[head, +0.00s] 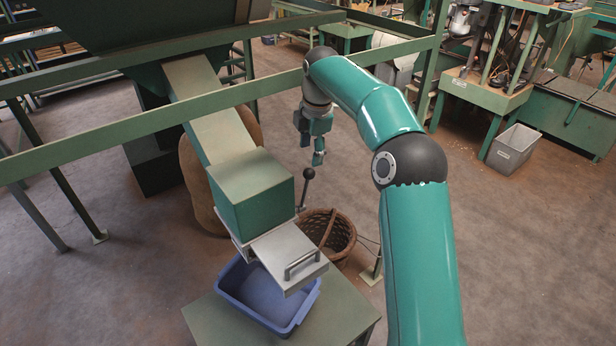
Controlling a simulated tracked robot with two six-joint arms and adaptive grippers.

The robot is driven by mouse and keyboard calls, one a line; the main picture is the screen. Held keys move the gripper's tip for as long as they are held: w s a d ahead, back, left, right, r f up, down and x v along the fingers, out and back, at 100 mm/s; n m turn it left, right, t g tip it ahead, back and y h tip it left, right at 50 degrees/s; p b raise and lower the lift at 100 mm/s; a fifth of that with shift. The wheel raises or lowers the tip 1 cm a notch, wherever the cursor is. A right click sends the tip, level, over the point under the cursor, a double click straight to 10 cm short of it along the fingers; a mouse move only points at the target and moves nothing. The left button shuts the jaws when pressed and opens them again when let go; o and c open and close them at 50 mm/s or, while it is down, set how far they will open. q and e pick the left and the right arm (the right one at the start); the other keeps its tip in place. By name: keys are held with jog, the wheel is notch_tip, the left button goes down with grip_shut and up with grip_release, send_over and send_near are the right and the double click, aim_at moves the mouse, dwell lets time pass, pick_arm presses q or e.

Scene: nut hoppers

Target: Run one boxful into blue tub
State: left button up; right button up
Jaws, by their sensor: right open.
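A blue tub (242,313) sits on a green table; the part of its inside that shows looks bare. Above it, a green box (257,198) stands at the foot of a sloping chute (214,118). A grey metal flap or cover with a bar handle (288,256) juts from the box over the tub and hides part of it. A lever with a black knob (308,174) stands at the box's right side. My right gripper (312,150) is open and empty, pointing down just above the knob in the picture; the gap is hard to judge. My left gripper is not in view.
A green hopper (145,25) feeds the chute from the top left. Green rails (180,115) cross in front of it. A sack (205,190) and a wicker basket (328,236) stand behind the box. A grey bin (512,150) is far right.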

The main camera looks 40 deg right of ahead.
aim_at(309, 170)
jog(key=f, duration=0.3)
jog(key=w+f, duration=0.1)
jog(key=f, duration=0.5)
jog(key=shift+w+d+f, duration=0.3)
jog(key=shift+f, duration=0.05)
grip_shut()
